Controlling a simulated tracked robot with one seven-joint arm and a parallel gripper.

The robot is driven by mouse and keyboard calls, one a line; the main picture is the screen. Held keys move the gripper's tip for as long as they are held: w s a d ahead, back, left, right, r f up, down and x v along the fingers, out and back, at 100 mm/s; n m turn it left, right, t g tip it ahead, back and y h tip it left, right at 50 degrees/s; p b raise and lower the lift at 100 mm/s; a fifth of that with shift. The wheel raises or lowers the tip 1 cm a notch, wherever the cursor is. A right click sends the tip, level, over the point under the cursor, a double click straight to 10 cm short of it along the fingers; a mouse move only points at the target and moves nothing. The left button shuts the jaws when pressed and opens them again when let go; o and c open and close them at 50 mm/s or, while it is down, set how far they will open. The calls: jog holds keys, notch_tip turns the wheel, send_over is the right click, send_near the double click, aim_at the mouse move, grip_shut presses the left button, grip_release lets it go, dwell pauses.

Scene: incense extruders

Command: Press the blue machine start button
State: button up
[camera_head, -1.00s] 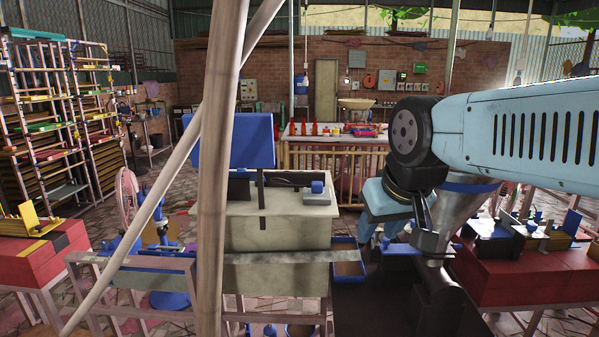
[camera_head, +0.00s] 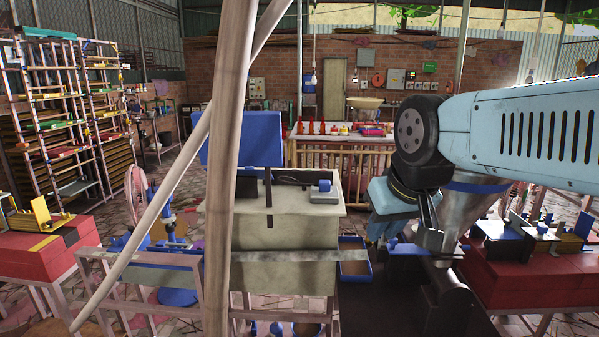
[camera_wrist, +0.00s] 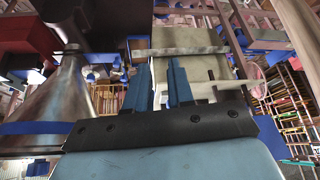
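No start button can be made out in either view. In the head view a blue upright panel (camera_head: 243,140) stands behind a beige cabinet (camera_head: 285,227). A small blue part (camera_head: 324,186) on a grey base sits on the cabinet top. My gripper (camera_head: 376,235) is right of the cabinet, partly hidden by my arm. In the wrist view my gripper (camera_wrist: 158,68) shows two dark blue fingers, apart, with nothing between them. The beige cabinet (camera_wrist: 190,40) lies beyond the fingertips there. I cannot tell the distance.
A pole (camera_head: 228,180) and a slanted bar cross the head view in front of the cabinet. A metal funnel (camera_head: 470,215) stands close by my arm, also large in the wrist view (camera_wrist: 45,95). Red tables (camera_head: 45,247) stand at left and right. A blue tray (camera_head: 354,262) lies beside the cabinet.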

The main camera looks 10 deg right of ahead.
grip_shut()
dwell(1.3)
